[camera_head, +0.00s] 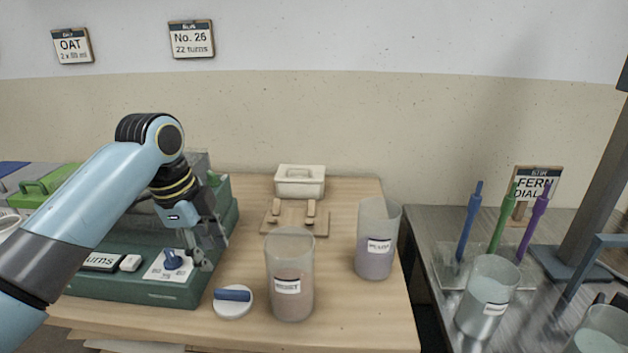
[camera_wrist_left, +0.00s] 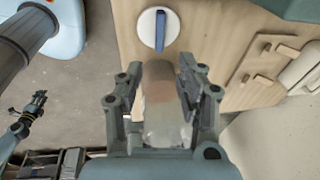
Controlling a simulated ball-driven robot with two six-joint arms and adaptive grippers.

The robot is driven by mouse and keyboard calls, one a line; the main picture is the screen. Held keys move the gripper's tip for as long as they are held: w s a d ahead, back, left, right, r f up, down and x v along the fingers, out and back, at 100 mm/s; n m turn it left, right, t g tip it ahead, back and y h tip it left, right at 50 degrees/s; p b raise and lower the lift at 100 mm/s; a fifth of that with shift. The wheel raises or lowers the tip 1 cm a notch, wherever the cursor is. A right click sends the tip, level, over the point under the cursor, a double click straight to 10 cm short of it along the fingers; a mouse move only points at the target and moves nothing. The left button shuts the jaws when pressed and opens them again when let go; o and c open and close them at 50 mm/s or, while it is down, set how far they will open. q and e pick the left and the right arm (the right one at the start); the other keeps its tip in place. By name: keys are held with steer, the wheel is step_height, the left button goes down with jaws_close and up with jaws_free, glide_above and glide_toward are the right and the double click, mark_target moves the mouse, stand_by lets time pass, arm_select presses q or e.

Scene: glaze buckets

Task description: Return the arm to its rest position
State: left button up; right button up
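In the left wrist view my left gripper (camera_wrist_left: 174,72) frames a clear bucket (camera_wrist_left: 168,112) seen beyond the fingers. In the head view this labelled bucket with brownish contents (camera_head: 290,305) stands on the table, right of the gripper and apart from it. A small dark gripper at the left of the wrist view, seemingly my right one (camera_wrist_left: 27,115), is too small to read.
A white lid with a blue handle (camera_head: 233,302) lies beside the front bucket. Another bucket with purplish contents (camera_head: 375,262) stands near the table's right edge. A wooden block with pegs (camera_head: 296,227) and a white lidded box (camera_head: 300,182) are behind. Several tools stand on the steel bench (camera_head: 425,225).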

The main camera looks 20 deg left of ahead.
arm_select(q)
steer(key=s+d+n+t+y, duration=0.1)
steer(key=s+d+n, duration=0.1)
steer(key=s+n, duration=0.75)
steer(key=s+d+n+t+y, duration=0.1)
steer(key=s+d+n, duration=0.3)
steer(key=s, duration=1.1)
steer(key=s+a+f+n+g+b, duration=0.1)
steer(key=a+f+b, duration=0.1)
steer(key=f, duration=1.4)
steer(key=s+a+f+g+b, duration=0.1)
steer(key=a+f+b, duration=0.1)
steer(key=f, duration=1.4)
steer(key=s+a+f+g+b, duration=0.1)
steer(key=s+f+b, duration=0.2)
steer(key=s+f, duration=1.4)
steer(key=shift+s+f, duration=0.15)
steer(key=shift+s, duration=0.3)
